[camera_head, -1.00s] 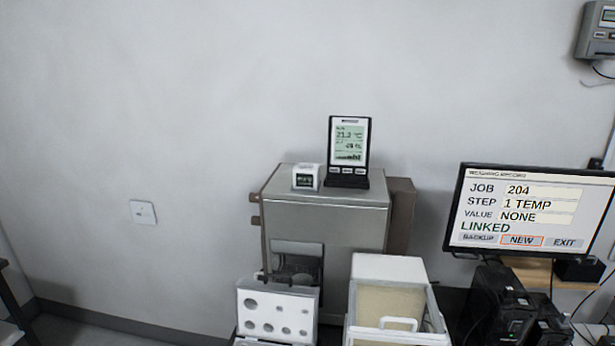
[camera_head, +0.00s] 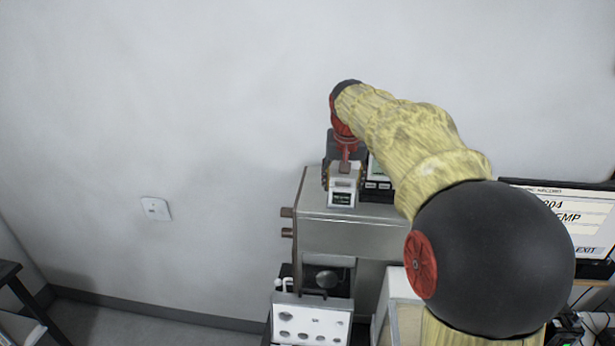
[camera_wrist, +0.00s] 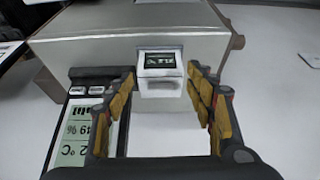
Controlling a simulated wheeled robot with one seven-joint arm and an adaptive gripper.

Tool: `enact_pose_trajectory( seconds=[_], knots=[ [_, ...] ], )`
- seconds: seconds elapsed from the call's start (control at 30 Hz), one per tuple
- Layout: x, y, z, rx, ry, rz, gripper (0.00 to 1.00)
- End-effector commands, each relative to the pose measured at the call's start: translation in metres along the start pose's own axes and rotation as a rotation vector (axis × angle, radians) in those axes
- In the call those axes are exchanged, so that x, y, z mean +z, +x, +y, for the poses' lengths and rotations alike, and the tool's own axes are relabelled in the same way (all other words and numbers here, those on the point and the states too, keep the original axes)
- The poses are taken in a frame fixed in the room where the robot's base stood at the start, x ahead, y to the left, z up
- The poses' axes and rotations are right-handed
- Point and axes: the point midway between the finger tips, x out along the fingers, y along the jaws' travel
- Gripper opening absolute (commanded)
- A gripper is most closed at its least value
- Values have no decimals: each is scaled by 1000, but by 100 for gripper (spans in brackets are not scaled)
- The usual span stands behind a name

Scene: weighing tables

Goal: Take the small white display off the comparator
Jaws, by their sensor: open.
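The small white display (camera_head: 342,192) is a white cube with a dark screen on top of the grey comparator (camera_head: 340,229), near its left front edge. It also shows in the wrist view (camera_wrist: 160,62), upside down, at the far end of the gap between my fingers. My gripper (camera_head: 344,176) is open, right at the display, with fingers to either side of it; the wrist view shows the yellow-padded fingertips (camera_wrist: 160,80). I cannot tell whether either finger touches it. The display's back is partly hidden by my gripper in the head view.
The taller black-framed temperature display (camera_head: 378,180) stands close beside the small one, mostly behind my arm; it also shows in the wrist view (camera_wrist: 76,145). The monitor (camera_head: 570,215) is at the right. A white panel with holes (camera_head: 310,318) stands below in front.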

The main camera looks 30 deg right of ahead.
Motion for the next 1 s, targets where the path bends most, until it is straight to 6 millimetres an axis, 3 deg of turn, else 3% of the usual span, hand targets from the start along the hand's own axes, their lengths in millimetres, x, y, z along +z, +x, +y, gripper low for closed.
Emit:
enact_pose_trajectory(
  seconds=[0.03,0.17,0.8,1.0],
  knots=[
    [-11,-1,5,7,16,-2,60],
    [-21,6,11,14,33,-4,66],
    [-21,78,15,14,32,-4,66],
    [-22,82,15,13,32,-2,66]
  ],
)
